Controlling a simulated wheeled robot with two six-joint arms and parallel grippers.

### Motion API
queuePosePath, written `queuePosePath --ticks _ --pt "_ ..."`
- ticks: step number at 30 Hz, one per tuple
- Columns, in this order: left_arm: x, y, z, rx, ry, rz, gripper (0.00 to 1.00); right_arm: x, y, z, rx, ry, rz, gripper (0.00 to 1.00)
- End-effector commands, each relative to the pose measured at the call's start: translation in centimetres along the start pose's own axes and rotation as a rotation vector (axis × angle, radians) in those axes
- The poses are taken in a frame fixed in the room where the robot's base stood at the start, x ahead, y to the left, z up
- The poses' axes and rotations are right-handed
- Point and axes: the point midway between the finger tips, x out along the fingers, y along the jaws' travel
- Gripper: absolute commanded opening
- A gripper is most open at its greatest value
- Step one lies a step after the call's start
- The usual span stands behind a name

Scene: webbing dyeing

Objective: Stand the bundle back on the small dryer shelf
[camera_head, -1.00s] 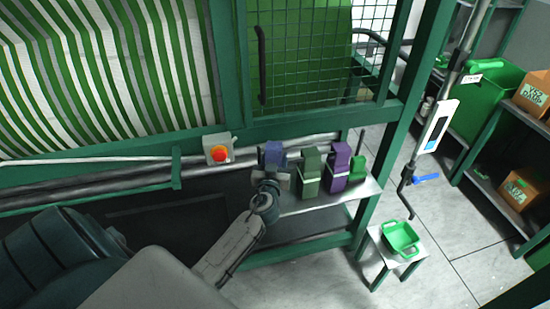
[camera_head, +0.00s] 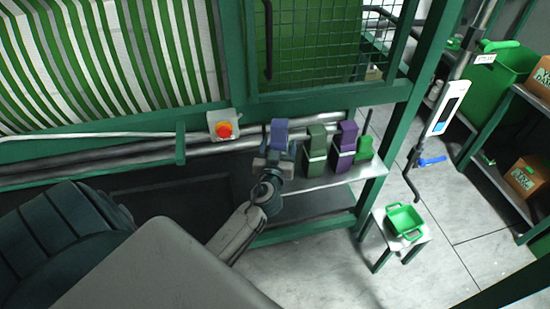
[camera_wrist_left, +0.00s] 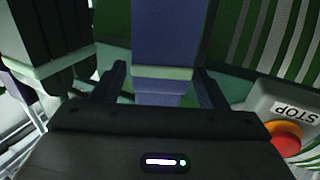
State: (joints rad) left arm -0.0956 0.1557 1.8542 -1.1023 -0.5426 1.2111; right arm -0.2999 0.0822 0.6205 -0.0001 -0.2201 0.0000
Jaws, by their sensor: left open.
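A blue webbing bundle (camera_head: 279,134) stands upright at the left end of the small dryer shelf (camera_head: 325,180), and its lower part is hidden by my gripper. My left gripper (camera_head: 275,162) is right in front of it. In the left wrist view the blue bundle (camera_wrist_left: 165,35) with a pale band rises between the two fingers of my left gripper (camera_wrist_left: 160,88). The fingers are apart, with a gap on each side of the bundle. My right gripper is not seen.
A dark green bundle (camera_head: 316,150), a purple bundle (camera_head: 343,148) and a smaller bright green bundle (camera_head: 364,148) stand to the right on the shelf. A stop button box (camera_head: 222,125) is at the left. A green basket (camera_head: 404,220) sits on a stool.

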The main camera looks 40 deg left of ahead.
Motion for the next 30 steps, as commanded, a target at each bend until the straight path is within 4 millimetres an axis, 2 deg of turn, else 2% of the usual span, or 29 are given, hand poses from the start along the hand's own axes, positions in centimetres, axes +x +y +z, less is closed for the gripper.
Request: queuePosePath --ticks 1,6,12,17,30 --pt "-1.4 0.0 0.6 -0.004 -0.001 0.001 0.67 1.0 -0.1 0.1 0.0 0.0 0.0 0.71" --pt "-4.9 0.0 0.5 -0.004 -0.002 -0.001 0.67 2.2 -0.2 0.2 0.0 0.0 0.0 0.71" --pt "-7.3 0.0 0.2 -0.003 -0.001 0.0 0.67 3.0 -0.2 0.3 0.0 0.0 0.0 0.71" --pt "-7.9 0.0 0.1 -0.001 -0.001 0.0 0.67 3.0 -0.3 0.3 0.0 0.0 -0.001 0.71" --pt "-7.8 0.0 0.0 -0.001 0.0 0.0 0.67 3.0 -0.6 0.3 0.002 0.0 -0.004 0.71"
